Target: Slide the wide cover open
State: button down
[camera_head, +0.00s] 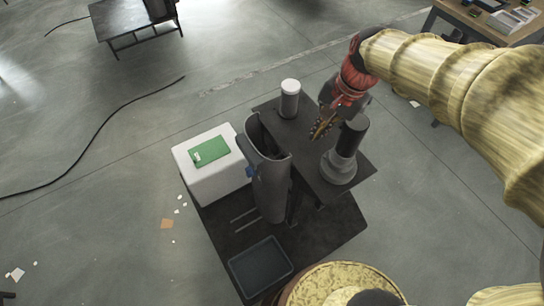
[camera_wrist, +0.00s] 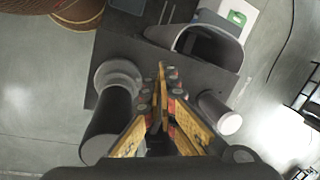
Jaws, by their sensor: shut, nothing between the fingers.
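Two upright columns stand on a dark square top. The wider one has a dark cylinder (camera_head: 354,134) rising from a light grey flared collar (camera_head: 339,167); in the wrist view its dark cylinder (camera_wrist: 108,125) and collar (camera_wrist: 118,76) are at left. The narrower grey column with a white cap (camera_head: 290,87) stands farther back, and at right in the wrist view (camera_wrist: 220,115). Which part is the wide cover I cannot tell for sure. My gripper (camera_head: 316,134) is between the columns, pointing down, apart from both. Its fingertips (camera_wrist: 162,68) are together and empty.
A tall grey open bin (camera_head: 270,185) stands left of the columns. A white box (camera_head: 215,184) with a green card (camera_head: 209,151) is beside it. A dark tray (camera_head: 260,268) lies in front. The dark top (camera_head: 300,172) has bare room between the columns.

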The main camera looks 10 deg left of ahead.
jog(key=w+a+f+m+g+y, duration=0.1)
jog(key=w+a+f+m+g, duration=0.35)
jog(key=a+f, duration=0.7)
jog(key=shift+t, duration=0.55)
jog(key=f, duration=0.3)
jog(key=a+f+b, duration=0.1)
jog(key=f, duration=0.3)
jog(key=f+b, duration=0.1)
jog(key=f, duration=0.3)
jog(key=shift+s+a, duration=0.2)
jog(key=shift+a, duration=0.05)
jog(key=s+a+p, duration=0.4)
jog(key=s+a, duration=0.3)
jog(key=a, duration=0.2)
jog(key=shift+s+a, duration=0.25)
jog(key=shift+a, duration=0.15)
jog(key=shift+r, duration=0.1)
